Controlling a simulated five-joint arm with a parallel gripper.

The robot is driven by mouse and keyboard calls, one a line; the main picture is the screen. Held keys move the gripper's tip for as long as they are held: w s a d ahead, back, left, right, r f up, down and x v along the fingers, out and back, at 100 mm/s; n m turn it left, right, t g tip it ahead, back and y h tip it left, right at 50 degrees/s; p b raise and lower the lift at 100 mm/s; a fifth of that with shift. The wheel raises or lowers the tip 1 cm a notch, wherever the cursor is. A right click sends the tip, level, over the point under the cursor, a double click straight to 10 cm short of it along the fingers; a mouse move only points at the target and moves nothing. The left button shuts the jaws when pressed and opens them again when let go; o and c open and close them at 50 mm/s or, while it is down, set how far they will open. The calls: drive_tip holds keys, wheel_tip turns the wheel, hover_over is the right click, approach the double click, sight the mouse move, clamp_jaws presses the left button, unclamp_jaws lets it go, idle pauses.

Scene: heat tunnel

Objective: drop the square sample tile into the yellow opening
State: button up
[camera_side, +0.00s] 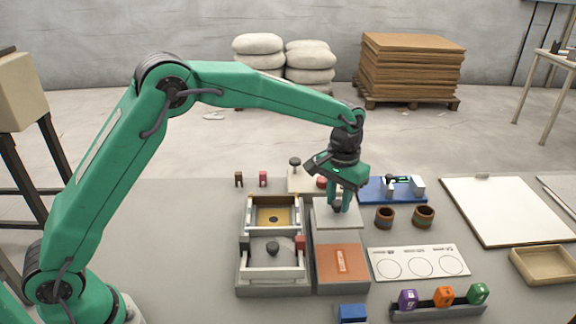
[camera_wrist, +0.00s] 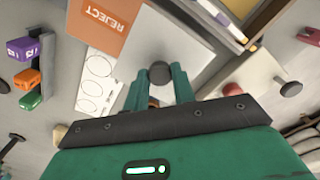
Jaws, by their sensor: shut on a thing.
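My gripper (camera_side: 338,207) is pointed down over a pale grey square plate (camera_side: 323,217), its fingers shut on a dark round knob. The knob (camera_wrist: 160,72) shows between the fingertips in the wrist view, against the pale plate (camera_wrist: 190,45). I cannot tell whether the plate is lifted. A yellow-floored square opening (camera_side: 262,217) with a dark spot in its middle lies left of my gripper, in a wood-rimmed frame. I cannot make out a separate sample tile.
An orange REJECT panel (camera_side: 325,263) adjoins the plate. Brown cups (camera_side: 385,218), a blue fixture (camera_side: 375,190), a card with circles (camera_side: 418,262) and coloured cubes (camera_side: 443,295) stand to the right.

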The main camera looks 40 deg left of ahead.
drive_tip(key=s+d+r, duration=0.6)
drive_tip(key=s, duration=0.1)
drive_tip(key=shift+d, duration=0.4)
drive_tip(key=shift+a, duration=0.1)
drive_tip(key=a+f, duration=0.1)
drive_tip(key=a, duration=1.9)
drive_tip(key=shift+s+a+f, duration=0.15)
drive_tip(key=shift+s+a, duration=0.05)
drive_tip(key=shift+s, duration=0.05)
drive_tip(key=shift+f, duration=0.25)
drive_tip(key=shift+f, duration=2.65)
drive_tip(key=shift+f, duration=2)
